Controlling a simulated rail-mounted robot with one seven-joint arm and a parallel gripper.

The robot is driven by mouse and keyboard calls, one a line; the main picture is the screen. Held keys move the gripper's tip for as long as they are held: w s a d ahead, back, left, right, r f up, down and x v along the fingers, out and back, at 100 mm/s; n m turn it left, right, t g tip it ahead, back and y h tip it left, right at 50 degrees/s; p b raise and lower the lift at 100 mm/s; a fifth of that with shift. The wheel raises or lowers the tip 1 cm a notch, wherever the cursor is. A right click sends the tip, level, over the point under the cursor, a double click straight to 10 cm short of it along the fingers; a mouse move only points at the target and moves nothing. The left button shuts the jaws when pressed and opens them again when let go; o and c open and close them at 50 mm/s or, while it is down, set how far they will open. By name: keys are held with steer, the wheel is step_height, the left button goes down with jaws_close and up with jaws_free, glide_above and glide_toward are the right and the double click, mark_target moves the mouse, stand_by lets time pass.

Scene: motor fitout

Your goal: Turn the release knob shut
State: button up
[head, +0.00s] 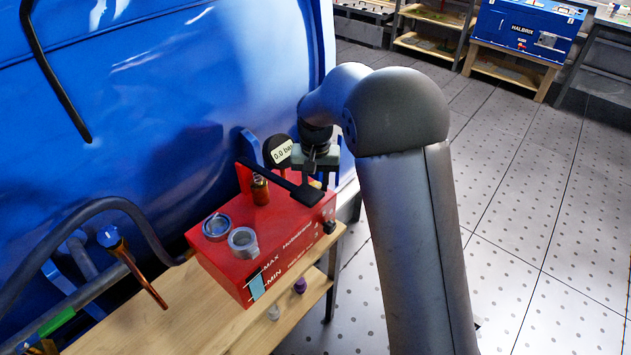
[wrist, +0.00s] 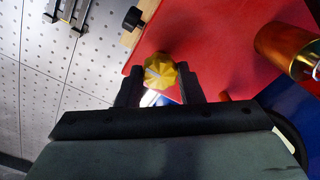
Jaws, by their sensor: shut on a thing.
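The release knob, yellow and faceted (wrist: 160,72), sits on the red pump unit (wrist: 222,50). My gripper (wrist: 159,80) is shut on it, one dark finger on each side, in the wrist view. In the head view my gripper (head: 317,165) reaches down over the far right end of the red pump unit (head: 225,262), and only a small bit of yellow shows below it. The knob's turn position cannot be read.
A black lever (head: 285,184) lies across the pump unit near my gripper. A gauge (head: 280,152) reading 0.0 bar, a copper-coloured cylinder (head: 260,190) and an open filler neck (head: 243,242) stand on it. The wooden bench (head: 205,335) is below, and a large blue housing (head: 150,80) rises behind.

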steer(key=o, duration=1)
steer(key=shift+c, duration=0.2)
step_height(320, 180, up, 18)
steer(key=shift+f, duration=0.25)
steer(key=s+d+f, duration=0.3)
steer(key=s+d, duration=0.2)
steer(key=s, duration=0.5)
steer(key=s+d+f, duration=0.4)
steer(key=s+d, duration=0.1)
steer(key=s, duration=0.5)
steer(key=s+d+f, duration=0.3)
steer(key=s+d, duration=0.1)
steer(key=s, duration=0.6)
steer(key=shift+s+d+f+n, duration=0.25)
steer(key=shift+s+d+n, duration=0.05)
steer(key=shift+d+n, duration=0.1)
